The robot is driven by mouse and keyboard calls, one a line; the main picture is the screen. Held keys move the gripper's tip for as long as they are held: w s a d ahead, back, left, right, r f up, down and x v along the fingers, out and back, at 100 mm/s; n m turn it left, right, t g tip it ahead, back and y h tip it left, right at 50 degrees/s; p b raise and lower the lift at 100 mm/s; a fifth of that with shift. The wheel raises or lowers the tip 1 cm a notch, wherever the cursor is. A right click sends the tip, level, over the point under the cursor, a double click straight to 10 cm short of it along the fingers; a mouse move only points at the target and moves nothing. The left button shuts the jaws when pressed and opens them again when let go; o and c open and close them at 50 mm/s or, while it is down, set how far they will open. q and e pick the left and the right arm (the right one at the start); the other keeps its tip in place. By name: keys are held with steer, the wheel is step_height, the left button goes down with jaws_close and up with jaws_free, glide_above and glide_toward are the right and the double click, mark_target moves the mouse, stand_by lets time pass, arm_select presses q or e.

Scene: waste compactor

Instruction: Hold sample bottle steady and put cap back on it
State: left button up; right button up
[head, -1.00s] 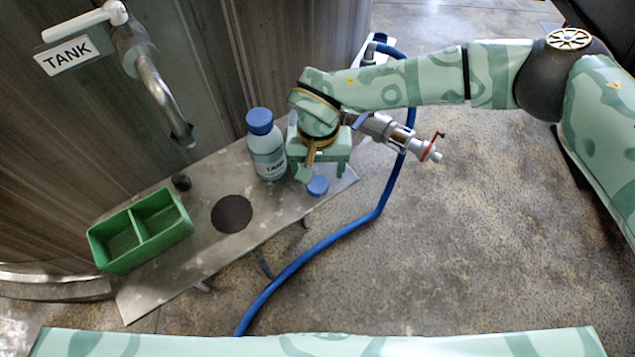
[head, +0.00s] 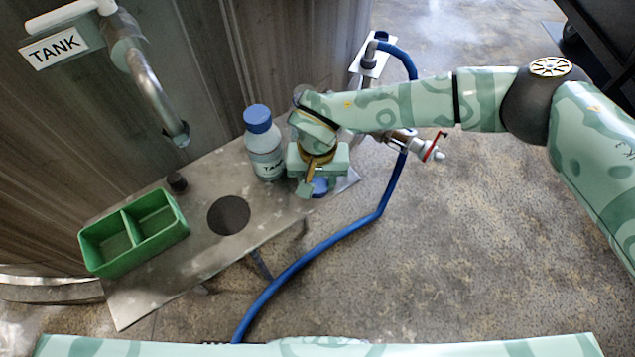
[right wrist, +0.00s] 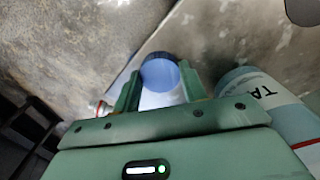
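The sample bottle (head: 267,158), clear with a white label, stands upright on the metal shelf. A blue top (head: 257,118) shows on its neck. A separate blue cap (head: 320,187) sits near the shelf's right end, partly covered by my right gripper (head: 311,184). In the right wrist view the cap (right wrist: 160,75) lies between the tips of my right gripper (right wrist: 159,75). The fingers are apart with the cap between them; I see no clear grip on it. The bottle (right wrist: 262,100) stands close beside the gripper there. My left gripper is not in view.
A green two-part bin (head: 135,235) stands on the shelf's left (head: 180,265), near a round dark hole (head: 229,215) and a small black knob (head: 177,182). A tank pipe (head: 150,90) hangs above. A blue hose (head: 330,240) runs along the floor in front.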

mark_target(318, 185)
steer(key=shift+c, duration=0.6)
steer(key=shift+r, duration=0.6)
step_height(318, 185, up, 3)
steer(key=shift+s+f+p, duration=0.1)
steer(key=shift+s+p, duration=0.05)
steer(key=shift+p, duration=0.65)
arm_select(q)
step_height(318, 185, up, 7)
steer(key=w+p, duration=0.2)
steer(key=p, duration=0.3)
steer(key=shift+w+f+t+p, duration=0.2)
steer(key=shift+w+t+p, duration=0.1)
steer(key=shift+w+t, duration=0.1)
arm_select(e)
steer(key=s+d+r, duration=0.2)
steer(key=s+r, duration=0.2)
steer(key=s, duration=0.2)
steer(key=s+d+r, duration=0.2)
steer(key=s+r, duration=0.3)
steer(key=s, duration=0.2)
steer(key=shift+d, duration=0.35)
